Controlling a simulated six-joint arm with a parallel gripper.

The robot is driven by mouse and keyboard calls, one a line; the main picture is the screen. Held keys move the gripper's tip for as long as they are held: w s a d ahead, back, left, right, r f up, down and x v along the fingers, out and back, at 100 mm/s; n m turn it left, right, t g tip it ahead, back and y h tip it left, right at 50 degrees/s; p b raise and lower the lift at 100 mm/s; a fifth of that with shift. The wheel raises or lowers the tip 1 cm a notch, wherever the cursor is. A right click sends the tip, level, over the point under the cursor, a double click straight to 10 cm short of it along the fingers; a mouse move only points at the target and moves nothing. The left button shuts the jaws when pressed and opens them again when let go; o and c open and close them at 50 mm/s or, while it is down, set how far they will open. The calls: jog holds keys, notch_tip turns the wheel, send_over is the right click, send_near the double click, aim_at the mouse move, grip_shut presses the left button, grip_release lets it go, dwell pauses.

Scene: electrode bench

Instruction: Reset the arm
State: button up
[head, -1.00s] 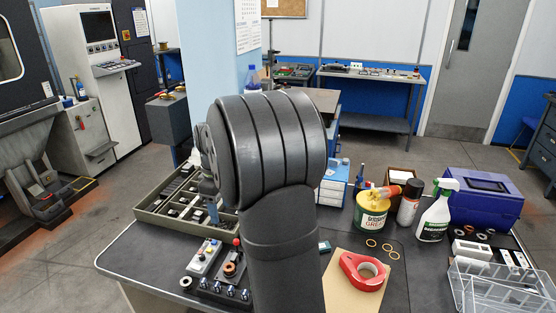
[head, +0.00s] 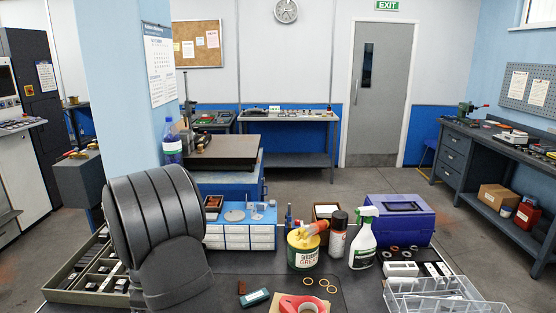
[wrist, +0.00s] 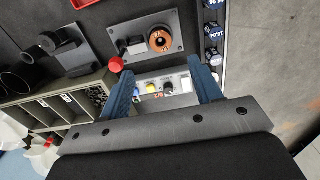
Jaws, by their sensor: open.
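My gripper (wrist: 163,80) shows in the wrist view with two blue fingers spread apart. It is open. A pale control box (wrist: 165,86) with small blue, yellow and black knobs shows between and beyond the fingers; I cannot tell whether they touch it. A grey plate (wrist: 135,30) with a copper-coloured ring (wrist: 160,40) lies beyond, with a red knob (wrist: 115,65) near its edge. In the head view my dark arm link covers the left of the bench, and my gripper is hidden.
A compartment tray (head: 62,292) stands at the bench's left, also in the wrist view (wrist: 48,112).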

jog(key=shift+r, duration=0.15)
notch_tip(320, 180, up, 15)
notch_tip(320, 180, down, 22)
jog(key=shift+f, duration=0.15)
notch_tip(320, 180, up, 6)
jog(key=w+d+r+m, duration=0.2)
jog(key=w+d+m, duration=0.5)
jog(key=d, duration=0.3)
jog(key=shift+w+d+m, duration=0.2)
jog(key=shift+w+m, duration=0.15)
jog(key=shift+m, duration=0.05)
dwell(1.6)
